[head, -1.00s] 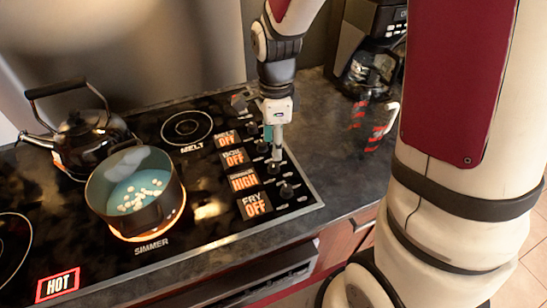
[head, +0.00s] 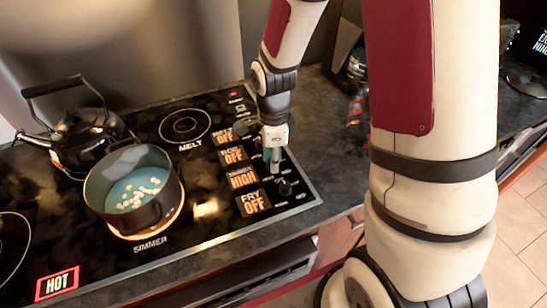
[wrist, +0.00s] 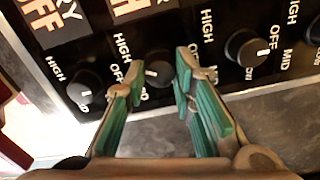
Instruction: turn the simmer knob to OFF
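The simmer knob (wrist: 158,72) is a round black knob with a pale pointer mark, on the black control strip in the wrist view. The orange label in its row reads HIGH (head: 242,177). My gripper (wrist: 160,80) is open, with one teal-padded finger on each side of this knob. Narrow gaps seem to show beside the knob; I cannot tell whether a pad touches it. In the head view my gripper (head: 273,162) points down over the strip and hides most of the knob.
The fry knob (wrist: 84,94) and another knob (wrist: 247,47) sit close on either side. A pot (head: 135,190) with white pieces stands on the glowing simmer burner. A kettle (head: 82,130) stands behind it. The other row labels read OFF.

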